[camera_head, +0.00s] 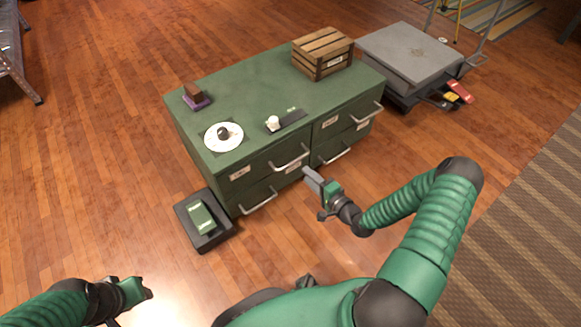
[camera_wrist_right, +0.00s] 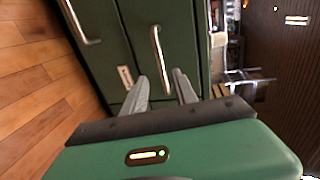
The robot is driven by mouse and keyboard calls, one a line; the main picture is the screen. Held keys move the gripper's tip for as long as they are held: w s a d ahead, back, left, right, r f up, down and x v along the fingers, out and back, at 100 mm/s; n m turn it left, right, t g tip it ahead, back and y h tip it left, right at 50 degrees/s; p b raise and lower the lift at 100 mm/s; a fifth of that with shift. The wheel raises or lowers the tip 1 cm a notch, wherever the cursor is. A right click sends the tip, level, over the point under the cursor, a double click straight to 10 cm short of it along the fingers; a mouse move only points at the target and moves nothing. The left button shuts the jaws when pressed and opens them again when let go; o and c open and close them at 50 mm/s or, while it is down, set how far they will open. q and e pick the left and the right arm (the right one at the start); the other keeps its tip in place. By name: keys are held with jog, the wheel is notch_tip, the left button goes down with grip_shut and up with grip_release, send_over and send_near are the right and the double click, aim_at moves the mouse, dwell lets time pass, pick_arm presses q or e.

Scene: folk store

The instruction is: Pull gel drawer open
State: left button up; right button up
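The green drawer cabinet (camera_head: 270,88) stands on the wood floor, with several drawers that look shut. Their silver bar handles include the upper left one (camera_head: 293,158), the lower left one (camera_head: 259,201) and the lower right one (camera_head: 336,155). Small labels are on the fronts, too small to read, so I cannot tell which drawer is gel. My right gripper (camera_head: 307,174) is at the cabinet front, near the upper left handle. In the right wrist view its fingers (camera_wrist_right: 164,88) are apart, with a handle (camera_wrist_right: 156,55) ahead between them. My left gripper (camera_head: 138,290) is low at the left, away from the cabinet; its fingers are unclear.
On the cabinet top are a wooden crate (camera_head: 312,67), a white disc (camera_head: 216,144), a small purple-based block (camera_head: 195,101) and a dark tray (camera_head: 291,120). A dark box with a green item (camera_head: 202,216) sits on the floor at left. A grey platform (camera_head: 400,42) stands behind right.

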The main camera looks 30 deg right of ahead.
jog(key=b+x, duration=0.4)
jog(key=x, duration=0.5)
jog(key=shift+w+a+f, duration=0.1)
jog(key=shift+f, duration=0.05)
jog(key=shift+w, duration=0.35)
jog(key=c, duration=0.7)
grip_shut()
jog(key=shift+s, duration=0.1)
